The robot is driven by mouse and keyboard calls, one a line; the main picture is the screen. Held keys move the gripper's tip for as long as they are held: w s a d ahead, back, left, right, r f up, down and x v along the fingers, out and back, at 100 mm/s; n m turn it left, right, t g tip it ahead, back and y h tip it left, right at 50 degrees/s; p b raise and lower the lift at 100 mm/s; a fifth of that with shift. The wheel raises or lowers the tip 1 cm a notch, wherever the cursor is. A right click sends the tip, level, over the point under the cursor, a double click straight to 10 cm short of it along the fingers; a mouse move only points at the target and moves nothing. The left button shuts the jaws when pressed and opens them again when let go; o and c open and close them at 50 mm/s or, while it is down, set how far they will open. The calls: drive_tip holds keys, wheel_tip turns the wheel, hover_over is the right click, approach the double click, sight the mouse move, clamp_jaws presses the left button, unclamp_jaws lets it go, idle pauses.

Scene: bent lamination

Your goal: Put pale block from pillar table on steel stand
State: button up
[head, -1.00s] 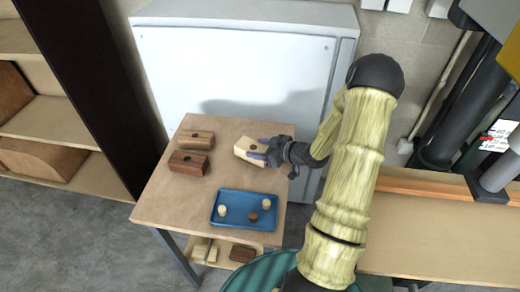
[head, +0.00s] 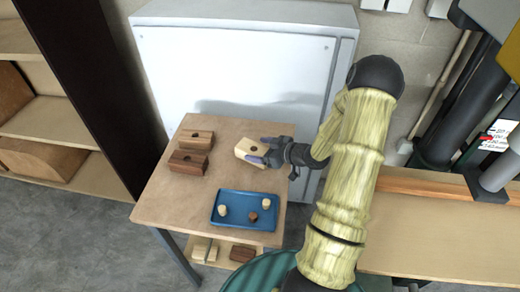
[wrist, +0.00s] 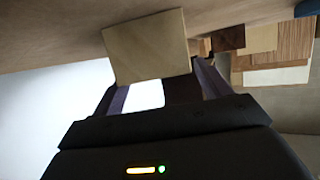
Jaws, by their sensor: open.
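In the wrist view the pale block (wrist: 148,47) shows just beyond the fingertips of my gripper (wrist: 167,84). Whether the fingers touch it is unclear. I cannot single out the steel stand with certainty.
A medium brown block (head: 197,139) and a dark brown block (head: 188,163) stand to the left. A blue tray (head: 236,222) with small pegs lies at the front. A grey cabinet (head: 240,70) stands behind. More blocks lie on the lower shelf (head: 224,256).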

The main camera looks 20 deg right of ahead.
drive_tip(key=v, duration=1.1)
drive_tip(key=shift+s+d, duration=0.25)
drive_tip(key=shift+s, duration=0.05)
drive_tip(key=shift+r, duration=0.1)
drive_tip(key=w+a+r+m+g+h, duration=0.2)
drive_tip(key=w+a+m+g+h, duration=0.1)
drive_tip(key=a+h, duration=0.3)
drive_tip(key=s+a+r+m+g, duration=0.2)
drive_tip(key=s+a, duration=0.4)
drive_tip(key=s+a+r+m+g+h, duration=0.1)
drive_tip(key=s+a+r+g, duration=0.1)
drive_tip(key=s+a, duration=0.4)
drive_tip(key=shift+s+m+g, duration=0.3)
drive_tip(key=shift+m+g, duration=0.1)
drive_tip(key=shift+g, duration=0.4)
